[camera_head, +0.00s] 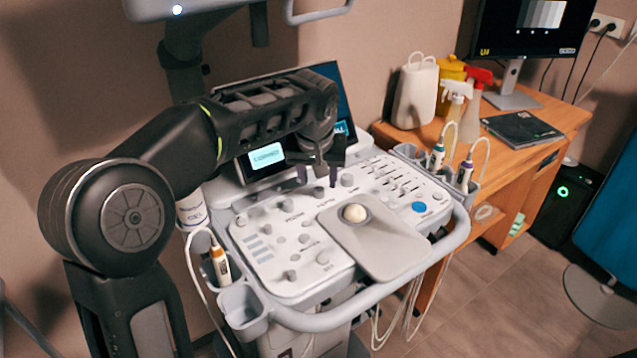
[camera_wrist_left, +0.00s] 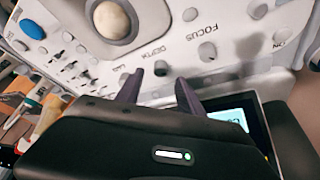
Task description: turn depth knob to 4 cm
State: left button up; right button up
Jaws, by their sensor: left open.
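The depth knob (camera_head: 318,192) is a small grey knob on the white control panel of the ultrasound console. In the left wrist view the depth knob (camera_wrist_left: 160,68) sits beside the printed word DEPTH, between and just beyond my fingertips. My left gripper (camera_head: 318,178) is open and empty, pointing down over the knob with a finger on either side. In the left wrist view my left gripper (camera_wrist_left: 159,83) shows two dark purple fingers, apart from the knob. The small touch display (camera_head: 265,157) is lit, but its text is too small to read. My right gripper is out of view.
The focus knob (camera_wrist_left: 207,51) is close beside the depth knob. The trackball (camera_head: 355,213) and a blue button (camera_head: 419,207) lie to the right. A grey handle rail (camera_head: 400,277) rings the panel. A wooden desk (camera_head: 545,105) with bottles stands at the right.

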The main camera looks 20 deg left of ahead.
aim_at(318, 207)
pick_arm(q)
jog(key=v, duration=0.4)
jog(key=shift+r, duration=0.15)
jog(key=shift+s, duration=0.1)
